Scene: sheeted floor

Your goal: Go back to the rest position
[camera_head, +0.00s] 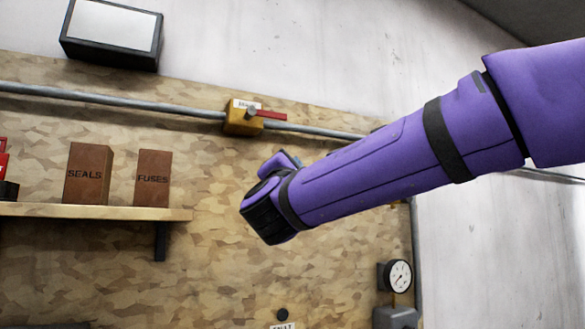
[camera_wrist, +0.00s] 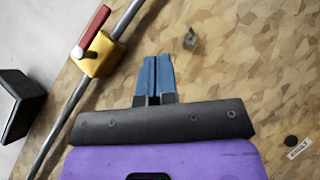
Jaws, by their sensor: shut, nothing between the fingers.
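My gripper (camera_wrist: 154,80) shows in the wrist view with its two blue fingers together, shut and empty. In the head view my purple arm reaches in from the right. Its dark wrist end is in front of the patterned board, below the pipe, and the fingertips are hidden there. A yellow valve body (camera_head: 243,117) with a red handle (camera_head: 271,116) sits on the pipe above the wrist. In the wrist view the valve body (camera_wrist: 98,56) and its red handle (camera_wrist: 95,26) are to the left of the fingers, apart from them.
A shelf (camera_head: 95,211) at left holds brown boxes marked SEALS (camera_head: 87,174) and FUSES (camera_head: 153,178). A grey pipe (camera_head: 120,102) crosses the board. A gauge (camera_head: 398,276) is at lower right. A dark-framed panel (camera_head: 112,27) is at upper left. A small grey fitting (camera_wrist: 190,38) is beyond the fingers.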

